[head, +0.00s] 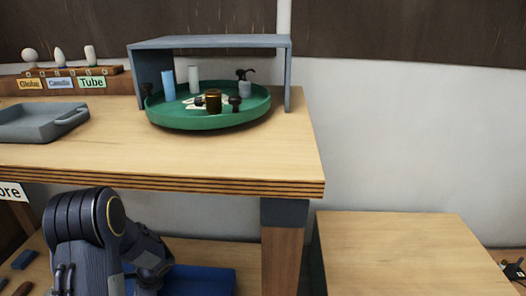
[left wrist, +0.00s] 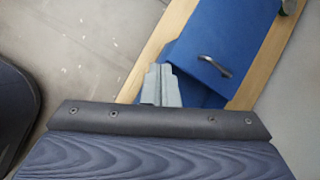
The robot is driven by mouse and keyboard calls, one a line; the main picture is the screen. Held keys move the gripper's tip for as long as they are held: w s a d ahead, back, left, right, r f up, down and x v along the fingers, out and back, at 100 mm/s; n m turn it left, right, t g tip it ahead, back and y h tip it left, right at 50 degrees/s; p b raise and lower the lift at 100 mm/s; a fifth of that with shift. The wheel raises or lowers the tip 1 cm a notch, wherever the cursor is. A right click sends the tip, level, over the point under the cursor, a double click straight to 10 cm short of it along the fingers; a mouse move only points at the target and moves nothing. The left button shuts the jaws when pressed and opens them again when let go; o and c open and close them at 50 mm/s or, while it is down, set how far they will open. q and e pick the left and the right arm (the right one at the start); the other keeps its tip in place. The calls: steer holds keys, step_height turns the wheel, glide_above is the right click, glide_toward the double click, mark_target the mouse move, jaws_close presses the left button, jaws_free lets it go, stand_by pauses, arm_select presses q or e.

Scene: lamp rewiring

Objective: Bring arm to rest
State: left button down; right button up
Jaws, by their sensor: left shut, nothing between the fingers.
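My left arm (head: 90,235) comes in at the lower left of the head view, below and in front of the wooden worktop (head: 180,155). Its gripper is hidden there. In the left wrist view my left gripper (left wrist: 161,85) shows as two pale grey fingers, shut together and empty. Behind the fingertips lies a blue box or drawer (left wrist: 215,55) with a metal handle (left wrist: 215,66). I cannot tell whether the fingers touch it. My right gripper is not in view.
A green round tray (head: 205,120) with several small parts sits under a grey shelf (head: 215,42). A grey open tray (head: 35,122) and a bulb rack (head: 75,71) stand at left. A lower wooden surface (head: 400,250) at right is mostly clear.

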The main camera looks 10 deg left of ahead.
arm_select(q)
steer(key=s+d+r+n+t+h, duration=0.7)
steer(key=s+d+r+n+h, duration=0.45)
steer(key=s+d+r, duration=1)
step_height(320, 180, up, 34)
steer(key=w+n+y+p, duration=0.1)
steer(key=w+y+p, duration=0.1)
steer(key=p, duration=3)
steer(key=shift+d+n+g, duration=0.15)
steer(key=shift+n+g, duration=0.15)
steer(key=shift+n, duration=0.05)
